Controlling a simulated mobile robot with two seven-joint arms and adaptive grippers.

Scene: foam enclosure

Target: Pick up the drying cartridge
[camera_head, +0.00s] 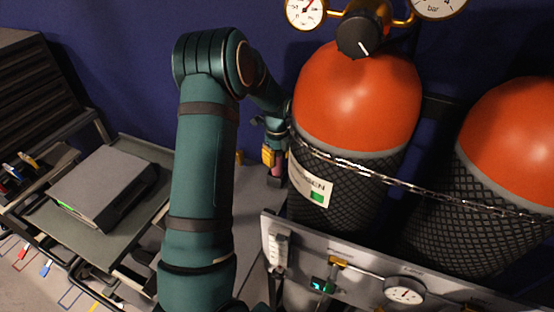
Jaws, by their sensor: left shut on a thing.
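My left arm comes up from the bottom and bends over at the top. Its gripper (274,155) is small and partly hidden beside the left gas cylinder. It is shut on a small pinkish thing with a dark lower end, which appears to be the drying cartridge (279,170). The cartridge hangs roughly upright close to the left side of the cylinder; whether it touches the cylinder, I cannot tell. My right gripper is not in view.
Two orange-topped gas cylinders (357,95) in black netting stand at the right behind a chain (400,182). A grey panel (365,268) with a gauge is in front of them. A cart (152,152) with a grey box (103,186) stands at the left.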

